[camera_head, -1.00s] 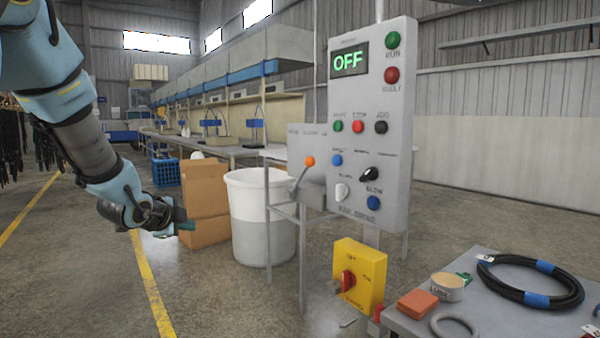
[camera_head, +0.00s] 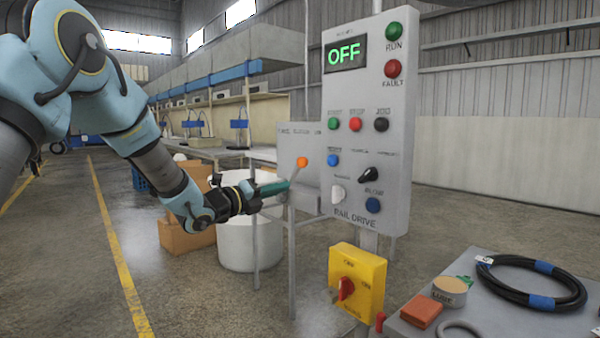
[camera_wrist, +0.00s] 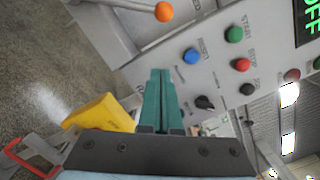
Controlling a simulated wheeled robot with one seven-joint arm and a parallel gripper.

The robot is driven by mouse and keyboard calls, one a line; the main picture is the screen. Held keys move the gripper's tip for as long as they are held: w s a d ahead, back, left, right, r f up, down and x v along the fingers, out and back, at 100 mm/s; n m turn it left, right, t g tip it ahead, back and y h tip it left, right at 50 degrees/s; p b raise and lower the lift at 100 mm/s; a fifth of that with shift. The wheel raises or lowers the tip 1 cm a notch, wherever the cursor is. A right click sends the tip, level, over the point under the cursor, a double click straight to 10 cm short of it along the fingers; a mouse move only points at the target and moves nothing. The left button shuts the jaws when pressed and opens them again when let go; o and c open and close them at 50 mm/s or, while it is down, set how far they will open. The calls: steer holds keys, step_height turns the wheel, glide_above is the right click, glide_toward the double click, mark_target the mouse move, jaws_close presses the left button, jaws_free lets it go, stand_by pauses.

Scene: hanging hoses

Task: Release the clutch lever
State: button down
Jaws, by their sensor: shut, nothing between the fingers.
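The clutch lever is a grey shaft with an orange knob (camera_head: 302,161) on a grey box (camera_head: 314,148) left of the control panel (camera_head: 400,135). Its knob points up, and its lower shaft is partly hidden behind my fingertips in the head view. In the wrist view the orange knob (camera_wrist: 164,12) is at the top edge, beyond my fingers. My gripper (camera_head: 287,186) has green fingers, closed together and empty, just below and left of the knob. In the wrist view the shut fingers (camera_wrist: 160,72) point toward the box and panel. I cannot tell whether they touch the shaft.
The panel display (camera_head: 345,55) reads OFF. A yellow box with a red rotary switch (camera_head: 346,288) sits below. A table (camera_head: 480,270) at right holds a coiled black hose (camera_head: 530,285). A white bin (camera_head: 250,245) and cardboard boxes (camera_head: 186,238) stand below my arm.

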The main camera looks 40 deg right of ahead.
steer(key=w+d+r+p, duration=0.2)
steer(key=d+p, duration=0.4)
steer(key=d, duration=0.4)
steer(key=shift+w+d+r, duration=0.25)
steer(key=shift+w+r, duration=0.05)
steer(key=shift+w, duration=0.35)
steer(key=shift+r, duration=0.1)
